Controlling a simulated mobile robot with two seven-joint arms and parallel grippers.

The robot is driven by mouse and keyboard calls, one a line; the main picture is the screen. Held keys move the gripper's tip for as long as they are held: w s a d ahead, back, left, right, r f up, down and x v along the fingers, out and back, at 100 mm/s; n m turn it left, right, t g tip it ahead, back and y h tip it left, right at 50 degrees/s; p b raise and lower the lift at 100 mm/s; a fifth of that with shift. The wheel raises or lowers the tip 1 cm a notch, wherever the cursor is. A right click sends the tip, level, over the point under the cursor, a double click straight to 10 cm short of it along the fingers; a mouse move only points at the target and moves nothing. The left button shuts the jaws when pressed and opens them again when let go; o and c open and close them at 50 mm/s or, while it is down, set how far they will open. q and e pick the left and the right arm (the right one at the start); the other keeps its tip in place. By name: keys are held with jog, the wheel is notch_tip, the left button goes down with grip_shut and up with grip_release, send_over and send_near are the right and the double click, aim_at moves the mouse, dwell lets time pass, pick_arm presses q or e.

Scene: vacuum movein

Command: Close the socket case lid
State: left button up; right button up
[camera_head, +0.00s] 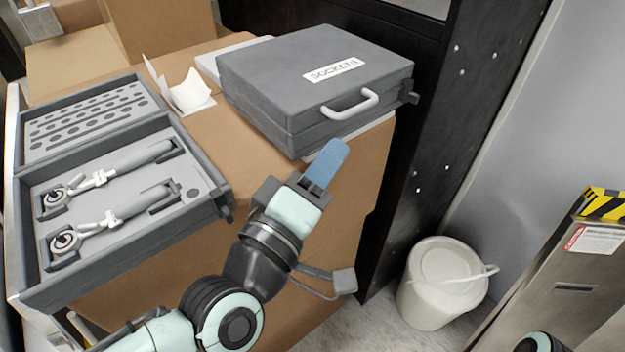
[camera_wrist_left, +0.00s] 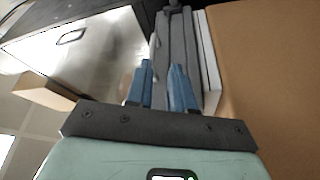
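The grey socket case (camera_head: 285,75), labelled SOCKETS, lies flat on a cardboard box, with its white handle (camera_head: 350,104) facing the front right. Its lid looks down on the base, with a seam running around the side. In the left wrist view the case (camera_wrist_left: 176,42) shows edge-on beyond the fingers. My left gripper (camera_head: 325,165) is just in front of the case's near side, below the handle. Its blue fingers (camera_wrist_left: 162,85) are a little apart with nothing visible held between them. I cannot tell whether a fingertip touches the case. My right gripper is not in view.
An open grey tool case (camera_head: 225,197) with two ratchet-like tools stands at left. A folded white paper (camera_head: 190,92) lies between the cases. A dark cabinet (camera_head: 440,110) stands close behind and right. A white bucket (camera_head: 440,285) is on the floor at right.

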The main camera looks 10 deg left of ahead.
pick_arm(q)
jog(key=v, duration=0.3)
jog(key=shift+s+a, duration=0.1)
jog(key=shift+s, duration=0.3)
